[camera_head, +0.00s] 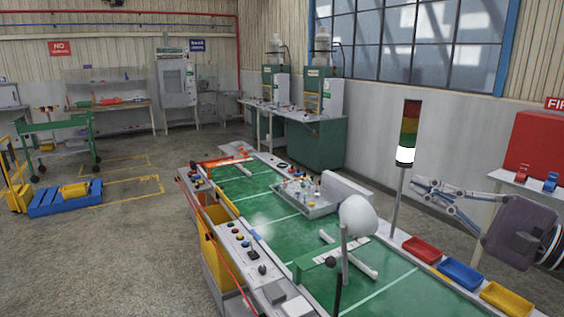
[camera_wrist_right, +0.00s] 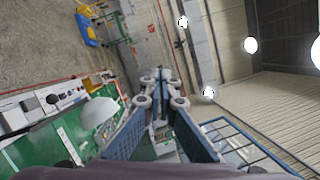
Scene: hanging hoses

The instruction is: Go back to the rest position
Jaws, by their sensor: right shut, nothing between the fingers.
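My right gripper (camera_head: 418,187) comes in from the right edge of the head view, raised in the air beside the signal light tower. Its fingers are together and hold nothing. In the right wrist view the two fingers (camera_wrist_right: 158,77) meet at their tips with nothing between them. My left gripper is not in the head view.
A long green-topped workbench (camera_head: 265,232) runs below, with a white domed lamp (camera_head: 356,216) and a control panel (camera_head: 243,250). The signal tower (camera_head: 409,130) stands left of my right gripper. Red (camera_head: 421,250), blue (camera_head: 462,274) and yellow (camera_head: 506,299) bins line the right edge.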

